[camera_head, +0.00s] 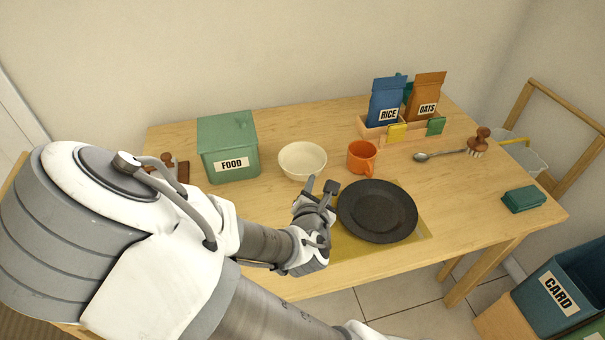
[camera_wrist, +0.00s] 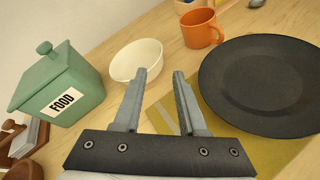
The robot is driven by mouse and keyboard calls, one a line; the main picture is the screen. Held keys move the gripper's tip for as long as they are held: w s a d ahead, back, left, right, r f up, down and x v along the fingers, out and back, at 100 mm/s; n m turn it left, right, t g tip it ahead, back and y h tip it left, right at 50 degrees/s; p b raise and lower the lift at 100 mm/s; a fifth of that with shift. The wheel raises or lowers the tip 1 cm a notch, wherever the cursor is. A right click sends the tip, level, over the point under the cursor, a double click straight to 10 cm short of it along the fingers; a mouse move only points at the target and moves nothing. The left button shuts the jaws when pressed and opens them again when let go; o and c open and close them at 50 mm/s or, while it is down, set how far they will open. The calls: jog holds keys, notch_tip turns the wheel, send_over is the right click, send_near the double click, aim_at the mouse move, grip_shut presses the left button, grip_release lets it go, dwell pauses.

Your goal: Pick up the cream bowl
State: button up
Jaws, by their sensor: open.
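The cream bowl (camera_head: 302,160) stands upright on the wooden table, between the green FOOD box and the orange mug. It looks empty. It also shows in the wrist view (camera_wrist: 136,60), just beyond the left fingertip. My gripper (camera_head: 322,187) is on the near side of the bowl, close to its front rim in the head view. In the wrist view the two fingers (camera_wrist: 160,76) are apart with nothing between them. I cannot tell the exact gap between fingertips and bowl.
The green FOOD box (camera_head: 228,147) is left of the bowl. The orange mug (camera_head: 362,157) is close on its right. A dark plate (camera_head: 377,210) lies on a yellow mat (camera_head: 350,250) right of my gripper. A wooden rack (camera_head: 410,135) with RICE and OATS bags stands behind.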

jog(key=b, duration=0.4)
send_near(323, 162)
jog(key=x, duration=0.5)
jog(key=shift+s+d, duration=0.1)
jog(key=shift+d, duration=0.1)
jog(key=b+x, duration=0.2)
jog(key=x, duration=0.3)
jog(key=shift+a+f, duration=0.15)
jog(key=shift+f, duration=0.1)
grip_shut()
dwell(0.6)
